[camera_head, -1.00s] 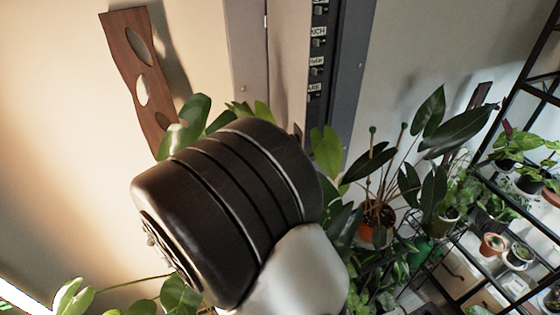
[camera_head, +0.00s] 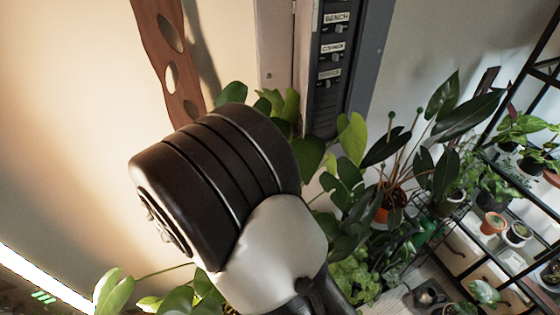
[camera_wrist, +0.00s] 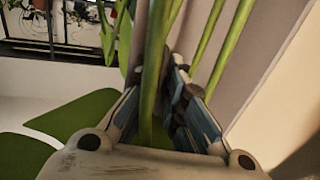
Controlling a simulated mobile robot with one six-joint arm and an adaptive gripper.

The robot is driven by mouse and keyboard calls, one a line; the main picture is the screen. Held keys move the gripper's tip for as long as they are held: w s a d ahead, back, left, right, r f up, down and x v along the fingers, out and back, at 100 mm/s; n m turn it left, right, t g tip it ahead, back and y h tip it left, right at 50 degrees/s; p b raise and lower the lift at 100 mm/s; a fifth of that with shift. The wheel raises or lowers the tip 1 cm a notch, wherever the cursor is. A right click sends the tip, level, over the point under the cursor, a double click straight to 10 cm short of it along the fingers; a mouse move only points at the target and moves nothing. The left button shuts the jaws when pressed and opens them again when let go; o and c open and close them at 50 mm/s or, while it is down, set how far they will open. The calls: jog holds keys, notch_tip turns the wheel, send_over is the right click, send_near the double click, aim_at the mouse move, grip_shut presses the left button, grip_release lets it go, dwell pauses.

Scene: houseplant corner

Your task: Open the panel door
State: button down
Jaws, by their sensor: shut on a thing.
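The panel door (camera_head: 276,45) is a pale upright leaf on a grey cabinet (camera_head: 366,65). It stands partly open, showing a dark strip of labelled switches (camera_head: 334,50), one reading BENCH. My dark wrist and pale arm link cover the lower middle of the head view and hide my gripper there.
Leafy plants crowd around the cabinet's foot and my wrist. A potted plant (camera_head: 390,205) stands to the right, and a black shelf rack (camera_head: 500,190) with several pots is at far right. A wooden board with holes (camera_head: 166,60) is on the left wall.

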jog(key=c, duration=2.1)
grip_release()
jog(key=shift+w+a+r+t, duration=0.3)
jog(key=shift+w+a+r, duration=0.15)
jog(key=shift+r, duration=0.1)
jog(key=shift+c, duration=0.2)
jog(key=o, duration=0.3)
jog(key=shift+w+f, duration=0.1)
jog(key=shift+w, duration=0.25)
jog(key=shift+o, duration=0.4)
jog(key=shift+d, duration=0.1)
jog(key=v, duration=1.2)
jog(key=shift+s+f, duration=0.15)
jog(key=shift+f, duration=0.2)
jog(key=shift+d, duration=0.1)
